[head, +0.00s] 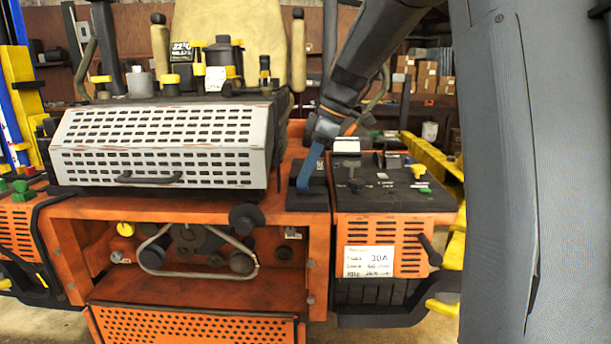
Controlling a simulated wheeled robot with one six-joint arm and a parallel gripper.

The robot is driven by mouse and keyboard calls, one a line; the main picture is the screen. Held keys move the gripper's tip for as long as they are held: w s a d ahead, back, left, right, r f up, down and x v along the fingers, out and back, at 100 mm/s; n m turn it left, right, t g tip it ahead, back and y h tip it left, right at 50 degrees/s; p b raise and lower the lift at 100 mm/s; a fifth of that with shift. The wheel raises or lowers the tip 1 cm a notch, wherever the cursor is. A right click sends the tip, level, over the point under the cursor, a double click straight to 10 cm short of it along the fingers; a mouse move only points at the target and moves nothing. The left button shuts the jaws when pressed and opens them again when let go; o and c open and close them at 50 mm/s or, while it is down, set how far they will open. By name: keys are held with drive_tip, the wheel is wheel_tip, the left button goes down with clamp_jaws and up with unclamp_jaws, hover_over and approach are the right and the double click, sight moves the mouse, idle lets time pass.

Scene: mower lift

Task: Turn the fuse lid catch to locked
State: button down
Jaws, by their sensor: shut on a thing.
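My gripper (305,184) reaches down from the upper right, its blue finger slanting to the black fuse box lid (315,201) just right of the white perforated cover. It is shut at the lid's top, on what appears to be the fuse lid catch. The catch is small and mostly hidden behind the finger, so I cannot tell which way it is turned. The lid looks closed and lies flat.
A black control panel (420,197) with small levers and a yellow knob lies right of the lid. The white perforated cover (160,140) stands left. A white card (369,262) marks the orange vented front. Yellow rails (432,158) run at the right.

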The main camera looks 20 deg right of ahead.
sight(318, 190)
drive_tip(key=shift+r+n, duration=0.1)
drive_tip(key=shift+n, duration=0.2)
idle(0.4)
drive_tip(key=c, duration=1.9)
unclamp_jaws()
drive_tip(key=shift+c, duration=0.2)
drive_tip(key=w+b+v, duration=0.1)
drive_tip(key=v, duration=0.6)
drive_tip(key=shift+s+r+b, duration=0.3)
drive_tip(key=shift+s+r, duration=0.05)
drive_tip(key=shift+s, duration=0.1)
drive_tip(key=shift+d, duration=0.1)
